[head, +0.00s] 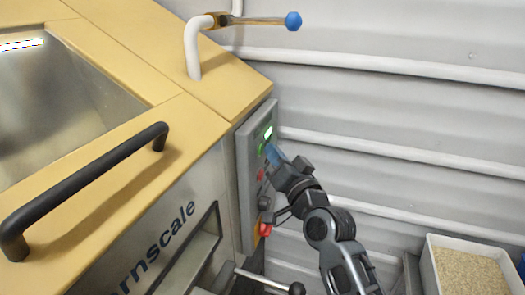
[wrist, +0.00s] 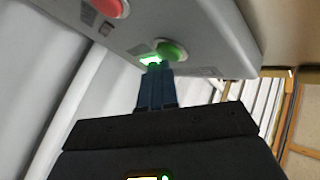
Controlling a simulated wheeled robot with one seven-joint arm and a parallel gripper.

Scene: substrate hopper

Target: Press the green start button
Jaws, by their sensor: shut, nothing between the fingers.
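The green start button (wrist: 172,50) is on the grey control panel (wrist: 215,30) in the wrist view. It also shows in the head view (head: 262,148) as a small green spot below a lit green indicator (head: 268,132). My gripper (wrist: 155,68) is shut and empty, with its blue fingertips right at the button's lower left edge. In the head view, my gripper (head: 272,152) reaches the panel from the right and partly hides its front. I cannot tell whether the fingertips touch the button.
A red button (wrist: 110,8) sits on the same panel. A black knob (head: 265,203) and a red-yellow switch (head: 265,229) are lower down. A black handle (head: 85,185) and a blue-tipped valve lever (head: 292,21) are on the hopper. A bin of grain (head: 432,270) stands at lower right.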

